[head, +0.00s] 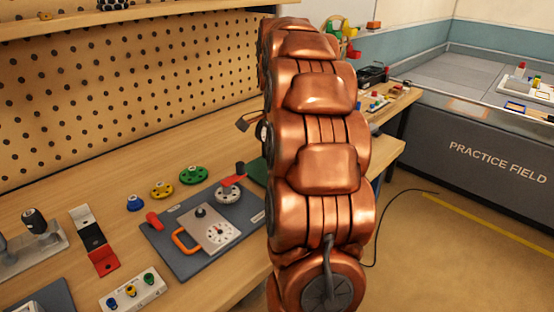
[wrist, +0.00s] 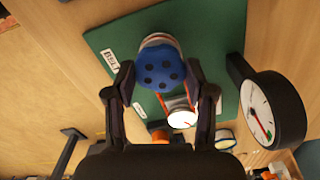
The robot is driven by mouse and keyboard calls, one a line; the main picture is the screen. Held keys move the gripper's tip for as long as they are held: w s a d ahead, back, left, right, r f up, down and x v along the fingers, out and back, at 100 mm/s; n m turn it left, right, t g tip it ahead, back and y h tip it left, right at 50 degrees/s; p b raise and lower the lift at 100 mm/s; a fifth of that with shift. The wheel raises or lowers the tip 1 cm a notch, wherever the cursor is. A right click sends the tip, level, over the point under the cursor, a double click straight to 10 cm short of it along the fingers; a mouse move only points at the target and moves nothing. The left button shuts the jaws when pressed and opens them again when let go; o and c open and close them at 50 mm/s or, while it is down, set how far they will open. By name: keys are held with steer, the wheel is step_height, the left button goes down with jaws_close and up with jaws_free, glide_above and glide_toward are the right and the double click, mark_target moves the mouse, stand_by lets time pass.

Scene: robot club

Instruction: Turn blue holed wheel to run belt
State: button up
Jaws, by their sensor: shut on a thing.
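The blue holed wheel (wrist: 160,70) sits on a green board (wrist: 220,35) in the wrist view. My gripper (wrist: 160,77) has one finger on each side of the wheel and is shut on it. A thin reddish belt (wrist: 162,103) runs from beside the wheel toward a smaller white-faced round part (wrist: 182,118). In the head view my arm hides the wheel and the gripper; only a bit of the green board (head: 257,170) shows beside the arm.
A black-rimmed dial (wrist: 260,112) stands at the board's right. In the head view, a grey board (head: 175,255) with a white dial plate, an orange handle and coloured knobs lies on the wooden bench. A perforated wall (head: 130,85) backs the bench.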

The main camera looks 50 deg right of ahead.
steer(key=m, duration=0.3)
steer(key=shift+m, duration=0.4)
steer(key=m, duration=0.3)
steer(key=shift+m, duration=0.3)
steer(key=m+p, duration=0.1)
steer(key=m, duration=0.2)
steer(key=shift+r, duration=0.1)
steer(key=shift+m+p, duration=0.65)
steer(key=shift+m, duration=0.85)
steer(key=o, duration=1.2)
steer(key=shift+c, duration=0.2)
